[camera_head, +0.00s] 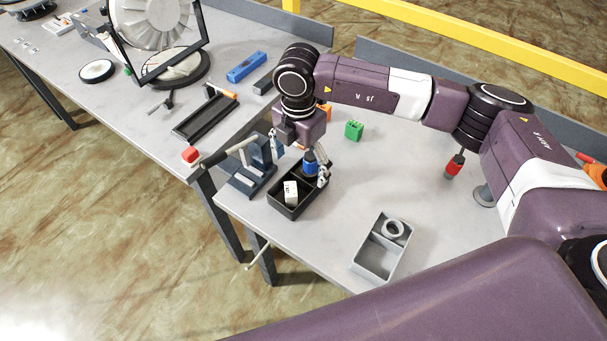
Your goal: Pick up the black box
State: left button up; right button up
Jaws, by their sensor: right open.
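The black box (287,208) is an open bin with compartments on the grey table, near its left edge. A white block (291,191) sits in its front-left part. A blue item (310,164) stands at the far part of the box. My right gripper (321,177) points down at the box's far right rim, its fingers open. Whether a finger touches the rim cannot be told, as the gripper and the blue item partly hide that side. My left gripper does not show.
A grey divided bin (367,262) with a ring stands to the right in front. A blue-grey stand (254,177) is close to the left of the box. A green block (354,130) and red-black tool (454,165) lie farther back. Table between them is clear.

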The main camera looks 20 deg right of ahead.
aim_at(304, 175)
jog(key=shift+d+f+p, duration=0.3)
jog(key=shift+f+p, duration=0.25)
jog(key=shift+f, duration=0.3)
jog(key=shift+w+d+f+p, duration=0.15)
jog(key=shift+d+f+p, duration=0.15)
jog(key=shift+f+p, duration=0.3)
notch_tip(304, 175, down, 3)
jog(key=shift+w+f, duration=0.1)
jog(key=shift+w, duration=0.05)
jog(key=shift+f, duration=0.1)
jog(key=shift+c, duration=0.4)
jog(key=c, duration=1.2)
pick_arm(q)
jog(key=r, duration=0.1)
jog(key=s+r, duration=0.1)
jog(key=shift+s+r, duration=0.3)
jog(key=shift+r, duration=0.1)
pick_arm(e)
jog(key=shift+c, duration=0.4)
